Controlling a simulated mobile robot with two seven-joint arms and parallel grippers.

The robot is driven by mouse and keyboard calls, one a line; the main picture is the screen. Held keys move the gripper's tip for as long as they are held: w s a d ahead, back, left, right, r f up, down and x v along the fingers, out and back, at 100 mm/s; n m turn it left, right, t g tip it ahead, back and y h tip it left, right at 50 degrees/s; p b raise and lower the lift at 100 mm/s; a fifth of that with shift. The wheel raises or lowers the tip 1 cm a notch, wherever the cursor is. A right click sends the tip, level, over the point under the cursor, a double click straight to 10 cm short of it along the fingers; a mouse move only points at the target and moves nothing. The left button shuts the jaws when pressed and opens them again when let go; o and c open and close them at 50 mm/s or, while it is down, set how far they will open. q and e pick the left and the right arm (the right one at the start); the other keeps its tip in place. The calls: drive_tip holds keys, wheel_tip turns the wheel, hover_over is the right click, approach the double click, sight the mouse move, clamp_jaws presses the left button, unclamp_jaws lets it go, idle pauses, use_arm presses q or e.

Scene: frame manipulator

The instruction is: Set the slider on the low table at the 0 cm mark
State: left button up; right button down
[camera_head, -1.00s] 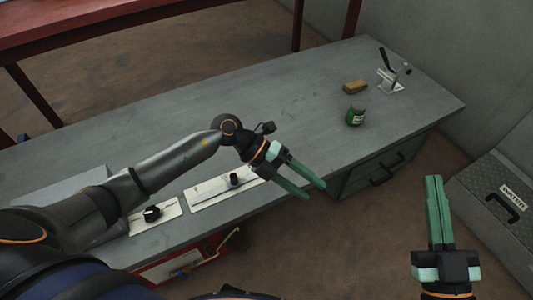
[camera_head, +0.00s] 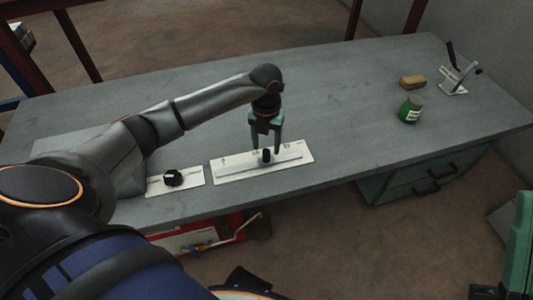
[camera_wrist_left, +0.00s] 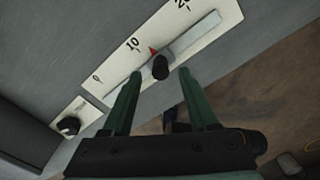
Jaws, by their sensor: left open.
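The slider is a black knob (camera_head: 267,156) on a pale rail across a white scale plate (camera_head: 225,176) on the low grey table. In the left wrist view, the knob (camera_wrist_left: 160,67) has a red pointer (camera_wrist_left: 153,51) a little past the 10 mark, between 10 and 20. The 0 mark (camera_wrist_left: 97,78) is at the plate's lower-left end there. My left gripper (camera_head: 265,143) points down over the plate, open, its fingertips on either side of the knob without visible contact. My right gripper (camera_head: 519,245) is partly cut off at the right edge; its jaw is unclear.
A second white plate with a black dial (camera_head: 172,177) lies left of the slider. A green jar (camera_head: 410,109), a tan block (camera_head: 412,82) and a metal lever fixture (camera_head: 456,82) stand at the table's far right. The table's middle is clear.

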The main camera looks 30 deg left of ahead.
sight(266, 151)
use_arm(q)
drive_tip(key=shift+f+b, duration=0.45)
drive_tip(key=shift+f, duration=1.4)
clamp_jaws()
drive_tip(key=shift+r, duration=0.1)
